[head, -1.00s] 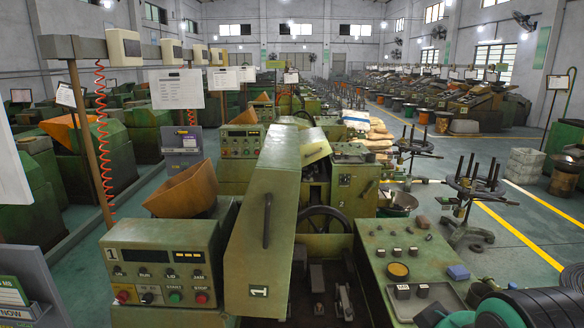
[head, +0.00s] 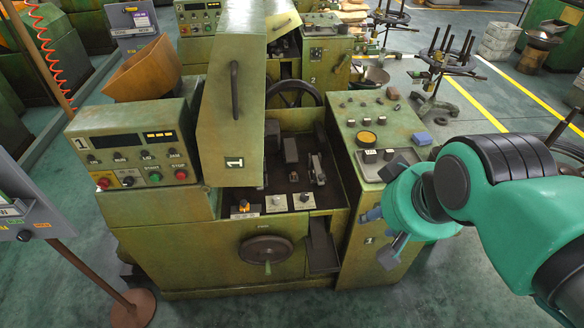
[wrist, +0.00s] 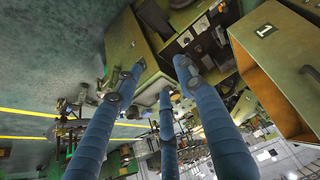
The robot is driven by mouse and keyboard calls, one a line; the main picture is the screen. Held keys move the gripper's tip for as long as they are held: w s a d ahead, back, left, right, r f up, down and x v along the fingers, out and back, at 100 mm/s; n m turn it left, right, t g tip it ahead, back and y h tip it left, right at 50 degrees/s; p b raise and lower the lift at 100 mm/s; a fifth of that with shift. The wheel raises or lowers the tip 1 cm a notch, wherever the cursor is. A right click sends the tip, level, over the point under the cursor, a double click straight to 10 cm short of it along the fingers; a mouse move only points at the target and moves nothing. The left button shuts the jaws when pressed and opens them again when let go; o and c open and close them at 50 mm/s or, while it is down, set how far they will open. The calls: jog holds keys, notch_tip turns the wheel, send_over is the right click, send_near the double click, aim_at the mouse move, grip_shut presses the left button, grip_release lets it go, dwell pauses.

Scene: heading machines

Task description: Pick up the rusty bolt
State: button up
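I cannot make out a rusty bolt for certain in either view. Several small parts sit on the green control top (head: 400,115) right of the machine's open bay, too small to identify. Among them are a round orange-brown piece (head: 367,138) and a blue block (head: 421,138). My gripper (head: 380,232) hangs in front of the machine's right side, below and in front of that top. In the wrist view its blue fingers (wrist: 158,82) are spread apart, with nothing between them.
The raised green cover (head: 228,110) stands left of the open bay (head: 295,165). A button panel (head: 140,160) and a rust-coloured hopper (head: 143,70) are further left. A handwheel (head: 266,250) is on the front. Open floor (head: 440,290) lies to the right.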

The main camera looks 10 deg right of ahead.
jog(key=w+a+r+m+g+p, duration=0.1)
jog(key=w+r, duration=0.1)
jog(key=w, duration=0.7)
jog(key=w+r+p, duration=0.1)
jog(key=w+r, duration=0.1)
jog(key=w, duration=0.7)
jog(key=m+g+p, duration=0.3)
jog(key=m+g, duration=0.1)
jog(key=g, duration=0.1)
send_over(294, 174)
notch_tip(294, 174, down, 37)
jog(key=shift+w+f, duration=0.1)
jog(key=shift+f, duration=0.3)
jog(key=shift+f, duration=0.1)
jog(key=shift+f, duration=4.2)
